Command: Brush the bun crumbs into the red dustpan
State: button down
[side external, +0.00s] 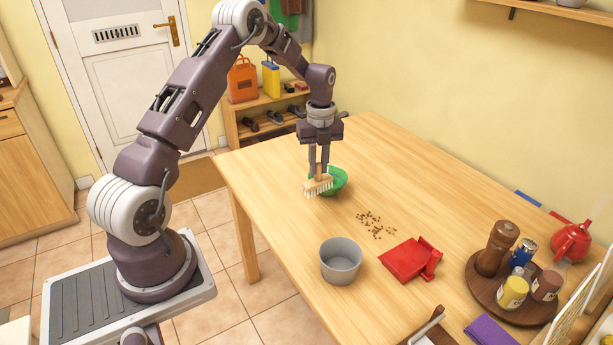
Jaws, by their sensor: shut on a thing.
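My gripper (319,172) is shut on a wooden brush (317,186) with pale bristles pointing down. The brush is near the table's left part, in front of a green bowl (338,181) that it partly hides. I cannot tell whether the bristles touch the table. The bun crumbs (375,224) lie scattered on the bare table, to the right of and nearer the camera than the brush. The red dustpan (405,259) lies on the table just beyond the crumbs, toward the lower right.
A round wooden tray (486,292) with a pepper mill (497,247) and jars is at right, near a purple cloth (490,331) and a red teapot (571,241). The table's far middle is clear.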

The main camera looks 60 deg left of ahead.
jog(key=w+d+f+m, duration=0.1)
jog(key=w+d, duration=0.2)
jog(key=w, duration=0.2)
jog(key=w+d+f, duration=0.1)
jog(key=w+d, duration=0.2)
jog(key=w, duration=0.3)
jog(key=f, duration=0.4)
jog(key=shift+s+a+f, duration=0.1)
jog(key=shift+a+f, duration=0.15)
jog(key=shift+f, duration=0.15)
jog(key=shift+r, duration=0.1)
